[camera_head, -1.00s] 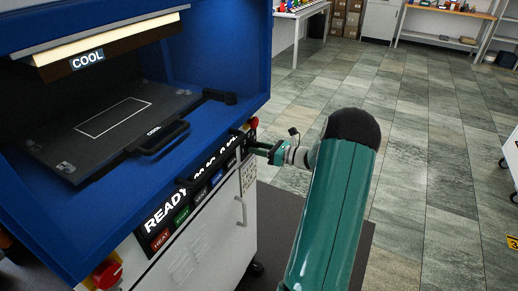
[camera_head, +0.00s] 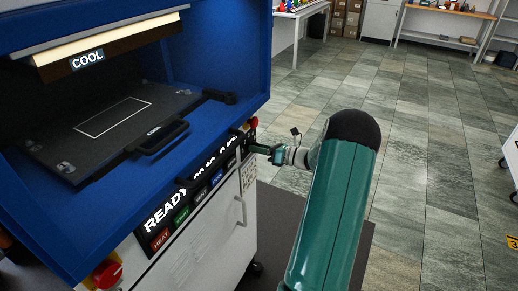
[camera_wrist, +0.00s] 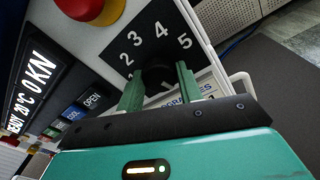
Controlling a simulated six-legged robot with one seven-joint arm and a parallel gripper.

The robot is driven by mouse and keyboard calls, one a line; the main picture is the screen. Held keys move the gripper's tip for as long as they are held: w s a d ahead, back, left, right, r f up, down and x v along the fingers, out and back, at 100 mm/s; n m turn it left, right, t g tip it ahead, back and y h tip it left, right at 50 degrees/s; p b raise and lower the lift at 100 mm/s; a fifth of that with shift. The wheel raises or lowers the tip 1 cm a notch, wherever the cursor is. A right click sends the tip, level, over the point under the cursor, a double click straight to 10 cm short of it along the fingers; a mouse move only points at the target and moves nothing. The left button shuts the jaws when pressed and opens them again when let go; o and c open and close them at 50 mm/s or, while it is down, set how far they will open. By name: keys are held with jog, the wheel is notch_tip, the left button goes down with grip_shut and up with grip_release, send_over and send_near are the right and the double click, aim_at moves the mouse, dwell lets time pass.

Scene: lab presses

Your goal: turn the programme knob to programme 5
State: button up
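The programme knob (camera_wrist: 158,74) is a dark round knob on a black dial plate, seen in the wrist view. White numbers 2, 3, 4 and 5 (camera_wrist: 184,41) run around it from left to right; its pointer cannot be made out. My gripper (camera_wrist: 160,82) has one green finger on each side of the knob, and the knob fills the gap between them. In the head view my gripper (camera_head: 262,149) reaches the right end of the press's front panel, where the knob is hidden.
A red stop button (camera_wrist: 86,6) on a yellow base is close to the dial. The display (camera_wrist: 35,84) and coloured keys are to the left. In the head view the blue press (camera_head: 250,50) stands left, with a black plate (camera_head: 105,125) inside. Open floor lies right.

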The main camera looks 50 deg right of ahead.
jog(key=o, duration=0.4)
jog(key=shift+o, duration=0.2)
jog(key=shift+s, duration=0.1)
jog(key=v, duration=1.3)
jog(key=shift+s, duration=0.35)
jog(key=shift+s+d, duration=0.1)
jog(key=shift+d, duration=0.1)
